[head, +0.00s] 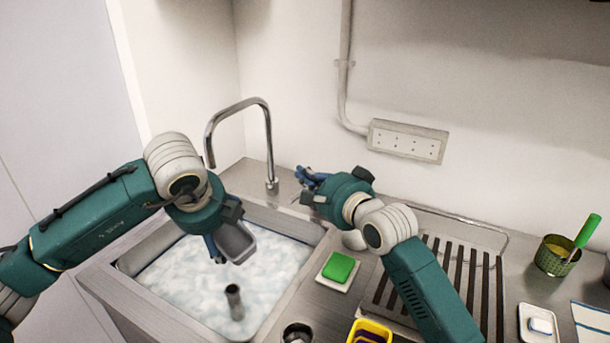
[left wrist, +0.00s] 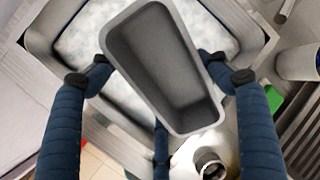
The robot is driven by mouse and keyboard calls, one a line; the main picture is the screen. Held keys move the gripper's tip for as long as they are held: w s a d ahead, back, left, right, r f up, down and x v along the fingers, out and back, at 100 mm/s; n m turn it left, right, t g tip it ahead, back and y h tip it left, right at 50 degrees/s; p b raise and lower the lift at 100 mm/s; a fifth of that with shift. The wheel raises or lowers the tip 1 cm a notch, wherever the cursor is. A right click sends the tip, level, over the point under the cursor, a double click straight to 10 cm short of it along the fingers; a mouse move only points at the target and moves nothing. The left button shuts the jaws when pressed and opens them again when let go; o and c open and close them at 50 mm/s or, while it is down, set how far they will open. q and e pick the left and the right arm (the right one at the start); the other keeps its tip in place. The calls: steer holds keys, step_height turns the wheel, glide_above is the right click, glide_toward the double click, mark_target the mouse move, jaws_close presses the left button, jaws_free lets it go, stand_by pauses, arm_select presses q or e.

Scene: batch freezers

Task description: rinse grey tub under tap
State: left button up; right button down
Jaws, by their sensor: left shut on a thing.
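My left gripper (head: 219,250) is shut on the tub. In the left wrist view the tub (left wrist: 165,65) tilts with its open, empty inside facing the camera, blue fingers on both sides. No water stream is visible. My right gripper (head: 308,180) is near the wall, right of the tap base; its fingers look spread and empty.
The sink (head: 130,268) holds foamy water with a dark upright pipe (head: 234,300). A green sponge (head: 339,267) lies on a white dish to its right. A slatted drainer (head: 465,275), yellow container (head: 370,330) and green-handled pot (head: 553,257) stand further right. A socket box (head: 407,141) is on the wall.

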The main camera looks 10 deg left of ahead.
arm_select(q)
steer(key=shift+s+r, duration=0.1)
stand_by(0.5)
steer(key=s+d+r, duration=0.1)
steer(key=s+r, duration=0.3)
steer(key=shift+s+p, duration=0.4)
steer(key=shift+p, duration=0.05)
steer(key=shift+f, duration=0.1)
stand_by(1.2)
